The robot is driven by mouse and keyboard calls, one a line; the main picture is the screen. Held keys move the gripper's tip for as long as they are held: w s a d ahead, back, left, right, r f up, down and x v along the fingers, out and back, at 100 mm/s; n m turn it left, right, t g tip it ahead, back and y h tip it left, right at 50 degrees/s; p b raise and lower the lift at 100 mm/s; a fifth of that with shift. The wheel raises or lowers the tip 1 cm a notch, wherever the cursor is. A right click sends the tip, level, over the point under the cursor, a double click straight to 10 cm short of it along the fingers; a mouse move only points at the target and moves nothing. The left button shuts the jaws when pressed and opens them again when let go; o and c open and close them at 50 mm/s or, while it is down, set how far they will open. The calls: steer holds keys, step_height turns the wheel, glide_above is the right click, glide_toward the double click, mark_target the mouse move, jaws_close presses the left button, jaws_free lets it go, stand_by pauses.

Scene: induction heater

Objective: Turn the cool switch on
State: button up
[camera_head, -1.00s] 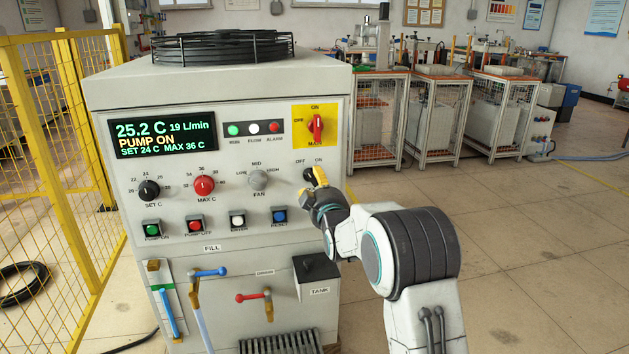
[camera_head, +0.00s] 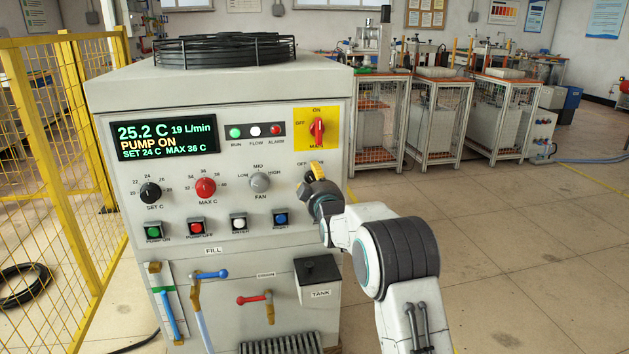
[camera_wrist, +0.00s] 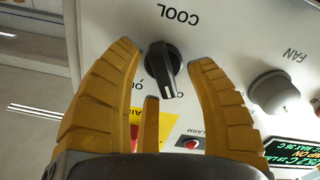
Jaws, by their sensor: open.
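The cool switch (camera_wrist: 161,68) is a black rotary knob on the pale panel, below the upside-down COOL label in the wrist view. Its pointer leans to the lower right of that picture, toward the partly hidden label on the OFF side. My gripper (camera_wrist: 163,56) is open, with one yellow finger on each side of the knob. A gap shows between each fingertip and the knob. In the head view my gripper (camera_head: 317,172) is at the panel's right side, hiding the knob and most of the ON label.
The fan knob (camera_head: 259,183) is left of my gripper. The red main switch (camera_head: 317,130) on its yellow plate is above it. Open floor is to the right.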

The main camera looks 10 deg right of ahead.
jaws_close()
stand_by(0.3)
steer(key=shift+f+b, duration=0.1)
steer(key=shift+b, duration=0.3)
steer(key=m+b, duration=0.1)
steer(key=b, duration=0.4)
steer(key=shift+f+m, duration=0.3)
steer(key=shift+m, duration=0.1)
steer(key=m+b, duration=0.2)
steer(key=b, duration=0.2)
steer(key=shift+d, duration=0.1)
steer(key=m+b, duration=0.2)
steer(key=m, duration=0.2)
steer(key=shift+r+b, duration=0.15)
steer(key=shift+b, duration=0.15)
steer(key=m, duration=0.4)
steer(key=shift+b, duration=0.4)
